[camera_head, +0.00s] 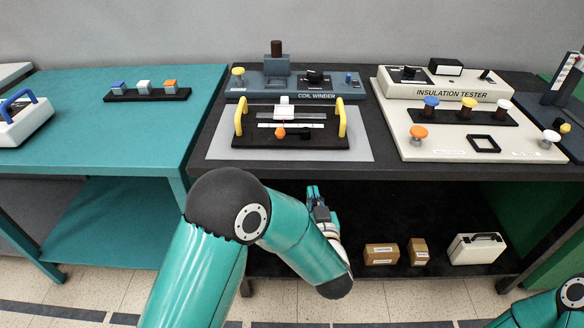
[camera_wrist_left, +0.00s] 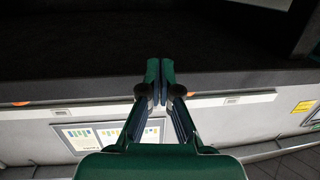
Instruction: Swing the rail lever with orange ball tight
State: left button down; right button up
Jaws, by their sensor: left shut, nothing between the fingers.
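The lever's orange ball (camera_head: 280,132) shows at the front of a black rail fixture (camera_head: 318,142) with two yellow handles. The fixture lies on a grey mat (camera_head: 218,146) on the dark bench. A white block (camera_head: 284,111) and pale rails sit behind the ball. My left gripper (camera_head: 314,190) is in front of the bench edge, below and to the right of the ball, and apart from it. In the left wrist view its fingers (camera_wrist_left: 153,70) are shut together with nothing between them. My right gripper is out of view.
The coil winder (camera_head: 314,91) stands behind the fixture. The insulation tester (camera_head: 445,89) and a panel with coloured knobs (camera_head: 460,145) stand to the right. Two cardboard boxes (camera_head: 381,254) and a white case (camera_head: 477,249) are on the lower shelf. A teal table (camera_head: 70,95) stands left.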

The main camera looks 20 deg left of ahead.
aim_at(293, 156)
pick_arm(q)
jog(key=s+d+r+n+y+b, duration=0.1)
jog(key=s+r+n+y+b, duration=0.1)
jog(key=r+y, duration=0.4)
jog(key=shift+s+r+n, duration=0.15)
jog(key=shift+s+n, duration=0.45)
jog(key=shift+s, duration=0.15)
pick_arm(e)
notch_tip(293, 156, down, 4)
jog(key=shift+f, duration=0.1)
pick_arm(q)
jog(key=x, duration=1.4)
jog(key=shift+d, duration=0.1)
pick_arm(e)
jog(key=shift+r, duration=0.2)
